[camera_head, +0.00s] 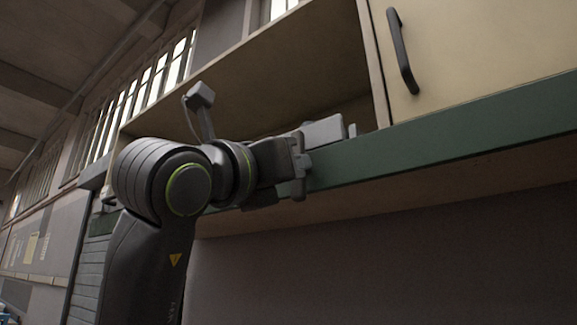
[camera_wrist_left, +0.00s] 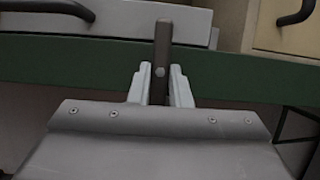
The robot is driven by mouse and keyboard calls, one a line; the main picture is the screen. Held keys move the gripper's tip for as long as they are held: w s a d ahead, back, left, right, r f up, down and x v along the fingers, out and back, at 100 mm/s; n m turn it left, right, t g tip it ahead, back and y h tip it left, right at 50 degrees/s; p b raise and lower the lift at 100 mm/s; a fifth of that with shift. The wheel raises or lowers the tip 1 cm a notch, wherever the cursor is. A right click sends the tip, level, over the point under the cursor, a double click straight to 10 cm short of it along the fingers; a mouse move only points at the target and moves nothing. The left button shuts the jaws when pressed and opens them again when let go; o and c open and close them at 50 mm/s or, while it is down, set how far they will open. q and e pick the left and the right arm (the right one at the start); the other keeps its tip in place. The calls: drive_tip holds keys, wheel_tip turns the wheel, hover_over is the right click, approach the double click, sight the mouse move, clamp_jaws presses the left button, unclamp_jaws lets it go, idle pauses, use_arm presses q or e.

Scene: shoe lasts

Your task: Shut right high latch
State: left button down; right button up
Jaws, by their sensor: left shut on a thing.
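My left gripper (camera_head: 318,152) reaches from the left to the green rail along the front of the high cabinet in the head view. In the left wrist view its two pale fingers (camera_wrist_left: 160,88) are shut on a dark upright bar (camera_wrist_left: 163,42) with a small bolt head, likely the latch. The bar stands upright in front of the green rail, its top reaching over the grey panel above. In the head view I cannot make out the bar, as the gripper and wrist cover that spot. My right gripper is in neither view.
A beige door (camera_head: 480,50) with a black handle (camera_head: 402,50) is at the right, above the green rail (camera_head: 450,135). An open compartment (camera_head: 300,75) lies left of it. In the wrist view a grey panel (camera_wrist_left: 130,22) carries another dark handle (camera_wrist_left: 48,8).

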use_arm(q)
drive_tip(key=shift+f, duration=0.15)
drive_tip(key=c, duration=1.3)
unclamp_jaws()
drive_tip(key=shift+c, duration=0.2)
